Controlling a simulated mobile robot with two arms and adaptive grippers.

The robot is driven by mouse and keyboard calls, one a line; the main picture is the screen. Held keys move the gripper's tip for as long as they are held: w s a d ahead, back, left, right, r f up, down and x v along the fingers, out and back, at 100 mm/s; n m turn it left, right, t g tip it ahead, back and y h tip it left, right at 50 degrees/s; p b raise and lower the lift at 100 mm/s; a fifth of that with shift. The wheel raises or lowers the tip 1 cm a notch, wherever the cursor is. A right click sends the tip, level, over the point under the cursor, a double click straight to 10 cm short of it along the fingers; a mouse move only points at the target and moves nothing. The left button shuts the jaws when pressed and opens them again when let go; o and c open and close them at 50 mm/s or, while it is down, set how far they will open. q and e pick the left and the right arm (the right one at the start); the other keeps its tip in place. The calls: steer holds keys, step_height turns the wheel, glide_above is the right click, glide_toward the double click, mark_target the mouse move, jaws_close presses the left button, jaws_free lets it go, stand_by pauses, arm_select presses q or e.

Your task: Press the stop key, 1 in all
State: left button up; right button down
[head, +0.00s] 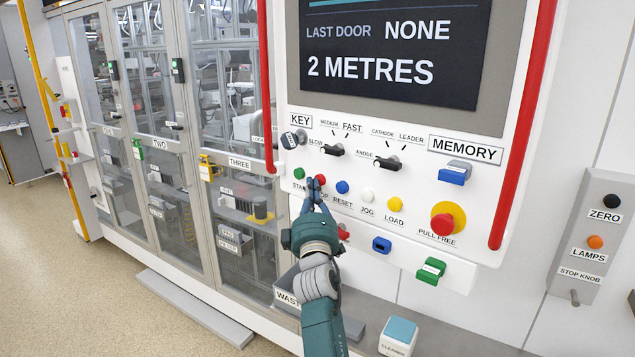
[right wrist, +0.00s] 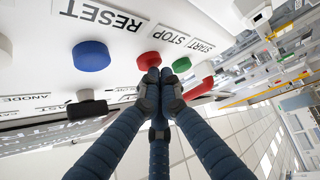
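The stop key is a red round button on the white panel, in the row under the display. In the head view only a bit of the red stop key (head: 322,181) shows beside my fingertips, and its label is partly covered. My right gripper (head: 314,184) points up at it with its fingers together and nothing held. In the right wrist view the stop key (right wrist: 149,60) shows under the STOP label, just beyond the closed fingertips (right wrist: 159,77). I cannot tell whether they touch it. My left gripper is not in view.
The green start button (head: 299,173) is left of the stop key, and the blue reset button (head: 342,187) is right of it. A red mushroom knob (head: 442,224) is farther right. Red rails (head: 522,125) flank the panel. A white box (head: 398,337) stands below.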

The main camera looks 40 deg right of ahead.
steer(key=shift+d, duration=0.2)
steer(key=shift+a, duration=0.15)
stand_by(0.3)
steer(key=shift+s+a, duration=0.25)
steer(key=shift+a, duration=0.45)
